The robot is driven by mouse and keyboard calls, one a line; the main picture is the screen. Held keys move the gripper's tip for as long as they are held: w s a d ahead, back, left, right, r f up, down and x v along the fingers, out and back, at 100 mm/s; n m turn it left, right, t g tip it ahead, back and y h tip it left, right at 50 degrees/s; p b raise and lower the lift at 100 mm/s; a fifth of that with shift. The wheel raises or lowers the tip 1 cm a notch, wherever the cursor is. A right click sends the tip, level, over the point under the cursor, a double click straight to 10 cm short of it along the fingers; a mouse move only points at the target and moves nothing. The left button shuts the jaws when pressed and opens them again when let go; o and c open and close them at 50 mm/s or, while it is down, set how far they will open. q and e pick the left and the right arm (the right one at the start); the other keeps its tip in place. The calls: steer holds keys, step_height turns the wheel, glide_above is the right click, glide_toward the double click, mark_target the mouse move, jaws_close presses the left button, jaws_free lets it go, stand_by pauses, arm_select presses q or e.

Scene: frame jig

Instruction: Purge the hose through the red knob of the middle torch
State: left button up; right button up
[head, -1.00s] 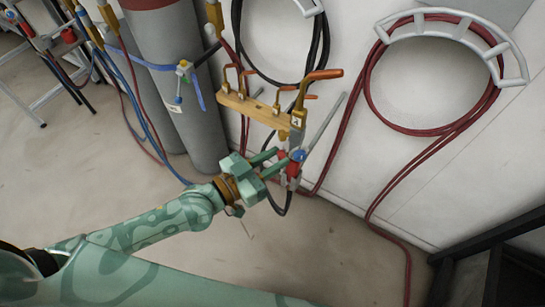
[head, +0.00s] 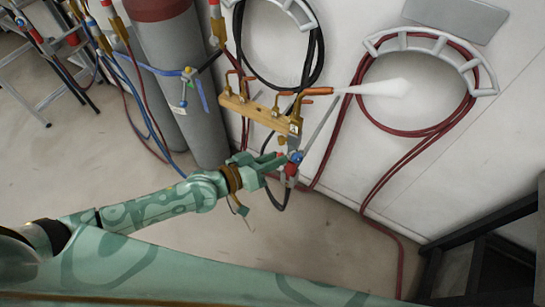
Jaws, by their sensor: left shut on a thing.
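A torch (head: 296,125) with a copper tip (head: 318,91) hangs at the right end of a wooden rack (head: 250,110). A white plume (head: 385,88) streams to the right from the tip. Low on the torch are a blue knob (head: 296,157) and a red knob (head: 291,169). My left gripper (head: 281,163) is at the torch's lower end, its fingers shut on the red knob, which they partly hide. Other copper-tipped torches (head: 233,80) hang further left on the rack; I cannot tell from here which is the middle one. My right gripper is out of view.
Grey gas cylinders (head: 180,65) stand left of the rack. A black hose (head: 265,75) and a red hose (head: 440,128) hang coiled on wall brackets (head: 425,45). A dark metal frame (head: 480,240) stands at the lower right. The floor around my left arm is clear.

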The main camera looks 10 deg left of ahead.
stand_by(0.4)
arm_select(q)
steer(key=o, duration=1)
steer(key=shift+c, duration=0.2)
steer(key=p+v, duration=0.1)
steer(key=v, duration=1.5)
steer(key=shift+p, duration=0.3)
steer(key=shift+a+r, duration=0.1)
